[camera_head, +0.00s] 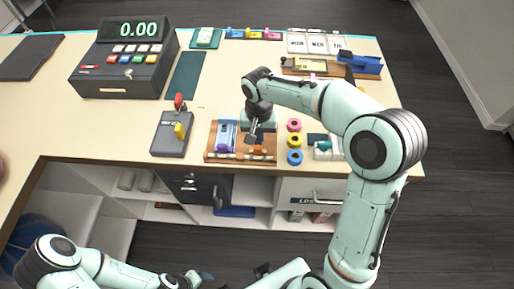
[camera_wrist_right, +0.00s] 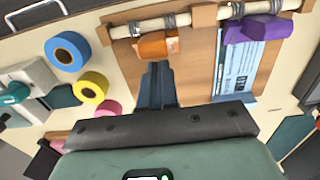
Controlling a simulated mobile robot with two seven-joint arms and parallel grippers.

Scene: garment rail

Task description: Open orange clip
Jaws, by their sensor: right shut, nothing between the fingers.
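The orange clip (camera_wrist_right: 157,45) hangs on a pale rod (camera_wrist_right: 185,22) along the edge of a brown wooden board (camera_wrist_right: 194,70). In the head view, the board (camera_head: 210,155) lies at the counter's front edge, and the clip is small and partly hidden there. My right gripper (camera_wrist_right: 158,68) is shut and empty, its fingertips pointing at the orange clip's near edge. I cannot tell whether they touch it. The right gripper (camera_head: 253,138) also shows over the board in the head view. My left gripper (camera_head: 206,276) is low at the bottom, away from the counter; its jaws are unclear.
A purple clip (camera_wrist_right: 262,28) is beside the orange one, over a blue-and-white slip (camera_wrist_right: 240,70). Blue (camera_wrist_right: 70,51), yellow (camera_wrist_right: 90,87) and pink (camera_wrist_right: 108,108) rolls stand on the other side. A grey box with a red lever (camera_head: 172,135) and a cash register (camera_head: 125,58) are further left.

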